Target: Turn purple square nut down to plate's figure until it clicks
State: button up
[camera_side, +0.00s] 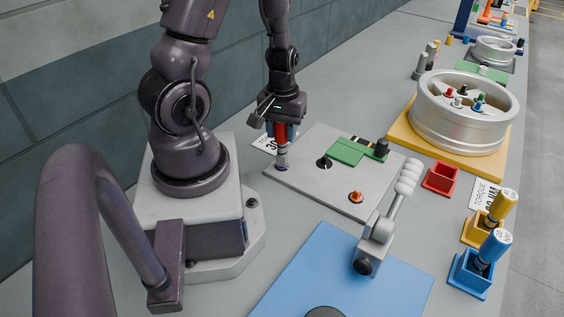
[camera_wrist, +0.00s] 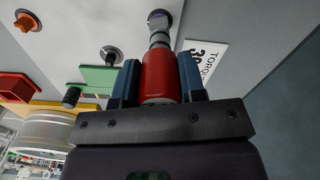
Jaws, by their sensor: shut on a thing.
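My gripper (camera_side: 281,121) is shut on a red torque driver (camera_side: 281,133) held upright over the near-left corner of the grey plate (camera_side: 323,184). The driver's red handle also shows between the fingers in the wrist view (camera_wrist: 161,75). Its metal socket end reaches down to the purple nut (camera_side: 282,166). Only a thin purple edge of the nut shows under the socket, also in the wrist view (camera_wrist: 157,15). I cannot tell how fully the socket sits over it. A white torque card (camera_side: 262,143) with a black figure lies beside the plate, partly behind the driver.
A silver wheel (camera_side: 455,118) on a yellow base, an empty red holder (camera_side: 440,178), yellow (camera_side: 499,210) and blue (camera_side: 492,248) drivers in holders, and a lever clamp (camera_side: 378,230) stand right.

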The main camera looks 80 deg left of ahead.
jog(key=shift+f, duration=0.25)
jog(key=o, duration=1.2)
jog(key=shift+o, duration=0.2)
jog(key=shift+r, duration=0.1)
notch_tip(320, 180, up, 13)
jog(key=shift+f, duration=0.1)
jog(key=shift+d, duration=0.1)
jog(key=w+d+r+m+t, duration=0.1)
jog(key=d+r+m+t, duration=0.4)
jog(key=d+r+m, duration=0.7)
jog(key=d+r, duration=0.1)
jog(key=d, duration=0.2)
jog(key=shift+w+d+t, duration=0.3)
jog(key=shift+d, duration=0.1)
